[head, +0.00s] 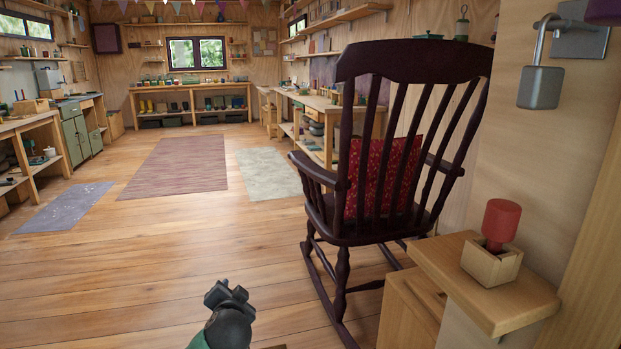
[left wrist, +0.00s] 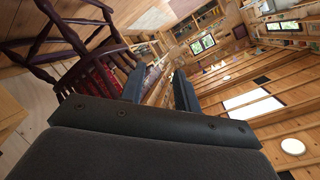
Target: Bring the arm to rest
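My left gripper (head: 227,293) is at the bottom of the head view, dark, at the end of a dark and green arm link, over the bare wooden floor. In the left wrist view its two fingers (left wrist: 158,84) stand apart with nothing between them, so it is open and empty. My right gripper shows in neither view.
A dark rocking chair (head: 413,60) with a red cushion (head: 385,178) stands right of my gripper. A wooden ledge (head: 445,262) at the right bears a small box (head: 490,265) holding a red-headed object (head: 500,222). A padlock (head: 540,87) hangs above. Floor to the left is clear.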

